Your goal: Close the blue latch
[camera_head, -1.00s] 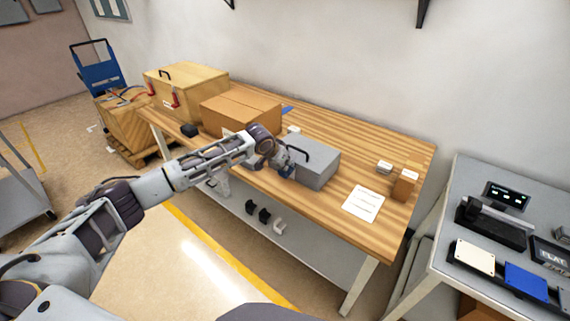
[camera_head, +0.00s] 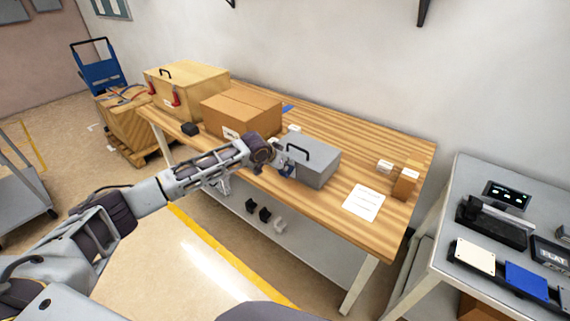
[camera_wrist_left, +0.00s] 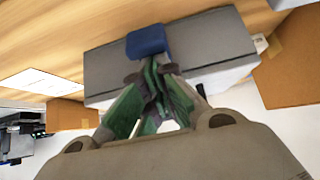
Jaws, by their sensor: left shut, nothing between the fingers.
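The grey case (camera_head: 322,172) stands on the wooden workbench, its black carry handle (camera_head: 296,149) on top. The blue latch (camera_wrist_left: 148,41) shows in the left wrist view as a small blue plate on the case's dark grey side. In the head view it is mostly hidden by my left gripper (camera_head: 284,168), which is at the case's left front side. In the left wrist view the fingertips (camera_wrist_left: 153,72) are together and empty, right at the latch's edge. I cannot tell whether they touch it. My right gripper is out of view.
A brown cardboard box (camera_head: 240,108) stands left of the case, with a wooden chest (camera_head: 188,86) beyond it. A white paper sheet (camera_head: 363,202) and small boxes (camera_head: 404,184) lie to the right.

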